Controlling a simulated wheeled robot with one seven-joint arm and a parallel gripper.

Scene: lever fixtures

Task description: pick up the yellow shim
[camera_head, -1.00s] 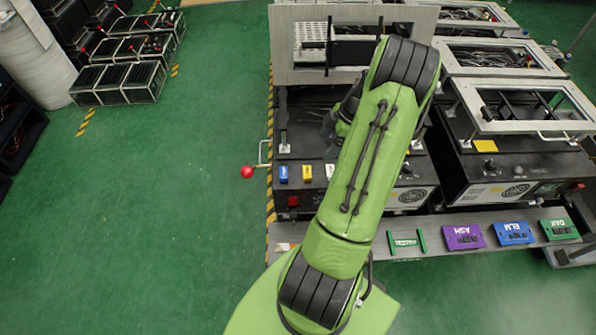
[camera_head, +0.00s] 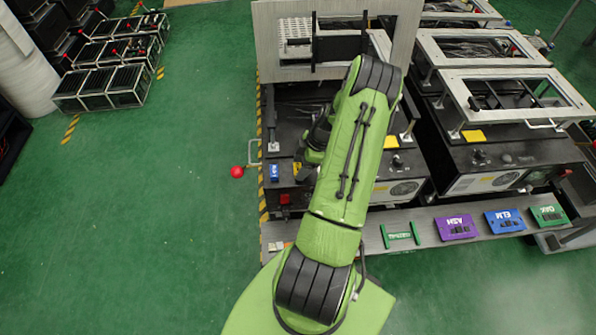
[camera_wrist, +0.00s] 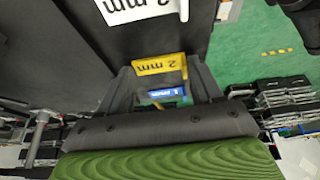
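The yellow shim (camera_wrist: 160,65), marked "2 mm", lies between the two fingers of my gripper (camera_wrist: 160,72) in the wrist view. The fingers are apart, one on each side of it, with small gaps at its ends. In the head view my gripper (camera_head: 306,165) is over the shim row on the black fixture and hides nearly all of the yellow shim. The blue shim (camera_head: 274,172) is just left of it; it also shows beyond the yellow one in the wrist view (camera_wrist: 166,92). A white shim (camera_wrist: 135,8) is at the wrist view's top edge.
A red-knobbed lever (camera_head: 237,171) sticks out left of the fixture. A grey shelf (camera_head: 370,232) in front carries green, purple and blue labelled pieces. An upright frame panel (camera_head: 285,72) stands behind my arm.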

